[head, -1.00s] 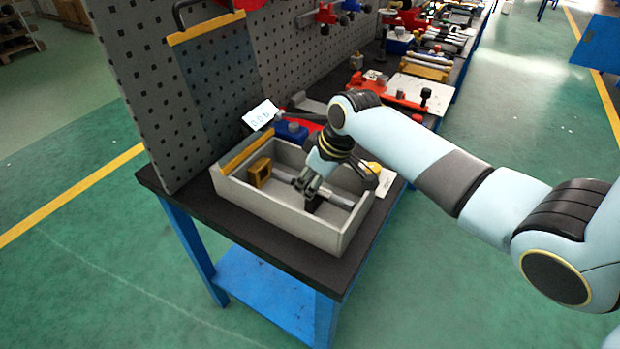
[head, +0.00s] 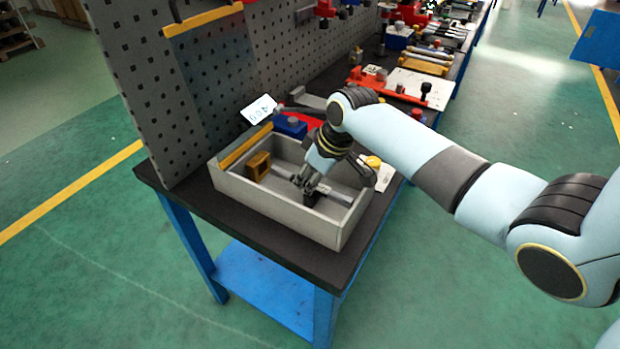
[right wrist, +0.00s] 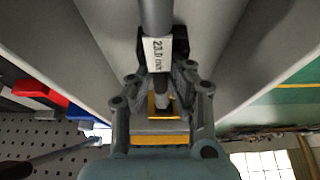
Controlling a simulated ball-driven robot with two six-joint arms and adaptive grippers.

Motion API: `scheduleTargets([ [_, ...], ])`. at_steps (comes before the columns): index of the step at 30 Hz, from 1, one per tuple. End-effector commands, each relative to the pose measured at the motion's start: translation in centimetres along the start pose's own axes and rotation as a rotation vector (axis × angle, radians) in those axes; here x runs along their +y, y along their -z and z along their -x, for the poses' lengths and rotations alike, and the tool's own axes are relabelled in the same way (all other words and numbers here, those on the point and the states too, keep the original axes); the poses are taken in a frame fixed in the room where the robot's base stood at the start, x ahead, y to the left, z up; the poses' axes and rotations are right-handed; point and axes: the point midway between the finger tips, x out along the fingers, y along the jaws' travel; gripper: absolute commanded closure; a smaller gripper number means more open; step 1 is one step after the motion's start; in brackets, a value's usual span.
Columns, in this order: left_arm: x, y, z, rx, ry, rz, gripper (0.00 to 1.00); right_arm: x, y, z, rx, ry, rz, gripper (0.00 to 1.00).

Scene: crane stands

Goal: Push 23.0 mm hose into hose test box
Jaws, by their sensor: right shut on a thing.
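The hose test box (head: 276,213) is an open grey tray with a yellow bar along one short side, on the bench corner. A yellow block (head: 258,166) is fixed inside its left end. My right gripper (head: 308,193) is down inside the box, shut on the grey hose (head: 337,197), which lies lengthwise. In the right wrist view the hose (right wrist: 156,14) passes between the fingers (right wrist: 162,45), with a white "23.0 mm" label (right wrist: 158,56). The hose line points at the yellow block (right wrist: 152,105); I cannot tell how far it enters. My left gripper is not in view.
The box's grey walls stand close around the right gripper. A perforated panel (head: 150,100) rises behind. A blue item (head: 291,127), a white label card (head: 259,109) and red fixtures (head: 398,97) lie beyond the box. The floor in front is clear.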

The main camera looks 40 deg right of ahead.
Motion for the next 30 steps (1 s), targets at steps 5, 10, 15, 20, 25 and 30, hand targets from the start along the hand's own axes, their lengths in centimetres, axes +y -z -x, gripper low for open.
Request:
scheduleTargets([
  [5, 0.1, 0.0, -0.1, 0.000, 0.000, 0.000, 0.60, -0.8, -0.3, -0.7, -0.012, 0.020, -0.010, 1.00],
  [10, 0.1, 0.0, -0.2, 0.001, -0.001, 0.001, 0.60, -0.9, -0.1, -0.7, -0.010, 0.021, -0.010, 1.00],
  [15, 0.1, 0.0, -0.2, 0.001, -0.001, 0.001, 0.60, -0.9, 0.1, -0.8, -0.009, 0.020, -0.010, 1.00],
  [20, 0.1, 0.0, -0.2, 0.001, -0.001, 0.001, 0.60, -0.9, 0.3, -0.9, -0.007, 0.020, -0.010, 1.00],
  [25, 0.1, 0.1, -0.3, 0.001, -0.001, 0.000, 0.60, -0.9, 0.7, -0.9, -0.004, 0.019, -0.010, 1.00],
  [30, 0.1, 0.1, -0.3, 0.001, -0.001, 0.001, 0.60, -0.9, 1.1, -1.0, 0.000, 0.017, -0.010, 1.00],
])
